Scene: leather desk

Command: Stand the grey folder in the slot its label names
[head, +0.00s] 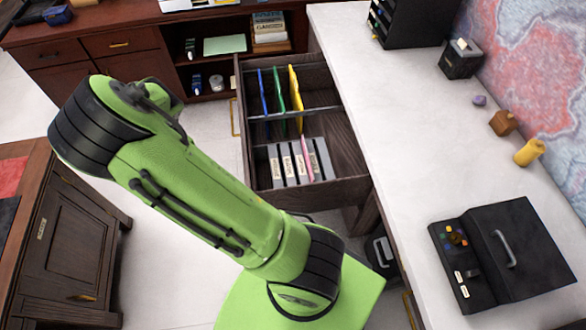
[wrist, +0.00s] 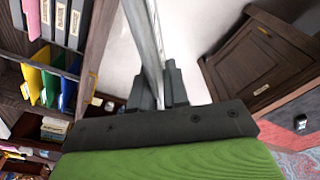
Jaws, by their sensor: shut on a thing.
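My gripper (wrist: 160,90) is in the wrist view, its two dark fingers shut on a thin grey folder (wrist: 140,35) seen nearly edge-on. The folder extends from the fingers to the top of the picture. No label on it is readable. I cannot make out the gripper or the grey folder in the head view. The open drawer (head: 358,190) holds a row of grey slots (head: 325,158) with white labels, too small to read. The slots also show in the wrist view (wrist: 75,22), at upper left, apart from the held folder.
Blue (head: 263,92), green (head: 280,90) and yellow (head: 296,85) folders stand in the drawer's far part; a pink one (head: 307,158) stands near the slots. A long counter (head: 400,120) borders the drawer at right, with a black case (head: 500,250). A dark cabinet (head: 70,235) stands at left.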

